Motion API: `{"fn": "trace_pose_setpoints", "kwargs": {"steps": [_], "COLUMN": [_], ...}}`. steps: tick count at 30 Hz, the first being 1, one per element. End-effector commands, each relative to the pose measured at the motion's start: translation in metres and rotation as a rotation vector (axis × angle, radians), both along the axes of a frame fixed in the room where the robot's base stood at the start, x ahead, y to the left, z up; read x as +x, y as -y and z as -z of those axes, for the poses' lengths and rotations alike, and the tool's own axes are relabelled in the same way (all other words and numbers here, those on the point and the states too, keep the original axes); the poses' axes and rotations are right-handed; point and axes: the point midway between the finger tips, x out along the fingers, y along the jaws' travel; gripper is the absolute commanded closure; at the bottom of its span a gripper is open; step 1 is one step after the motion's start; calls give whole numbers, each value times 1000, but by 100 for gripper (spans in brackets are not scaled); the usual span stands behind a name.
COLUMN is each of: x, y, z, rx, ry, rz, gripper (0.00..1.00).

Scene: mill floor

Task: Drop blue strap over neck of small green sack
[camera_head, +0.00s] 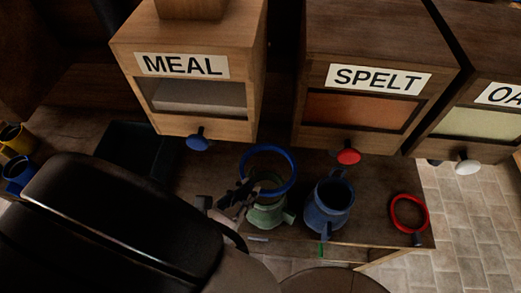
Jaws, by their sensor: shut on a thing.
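The blue strap (292,162) is a round ring. My gripper (246,189) is shut on its left edge. The small green sack (268,216) stands on the bench just below the strap in the picture. The lower part of the ring overlaps the top of the sack, and the neck is partly hidden by the ring and my gripper. I cannot tell whether the ring is around the neck or held above it. My arm covers the lower left of the view.
A blue sack (328,208) stands close to the right of the green one. A red ring (394,214) is farther right, near the bench end. Bins marked MEAL (183,66) and SPELT (378,78) overhang behind, with a blue knob (198,142) and red knob (349,157).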

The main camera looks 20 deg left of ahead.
Motion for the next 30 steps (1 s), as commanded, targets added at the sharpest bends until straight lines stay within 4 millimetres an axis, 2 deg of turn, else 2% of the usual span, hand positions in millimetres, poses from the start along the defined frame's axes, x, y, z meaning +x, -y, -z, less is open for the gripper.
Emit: {"fn": "trace_pose_setpoints", "kwargs": {"steps": [30], "x": [0], "y": [0], "z": [40], "rx": [-1], "ry": [0], "rz": [0], "gripper": [100]}}
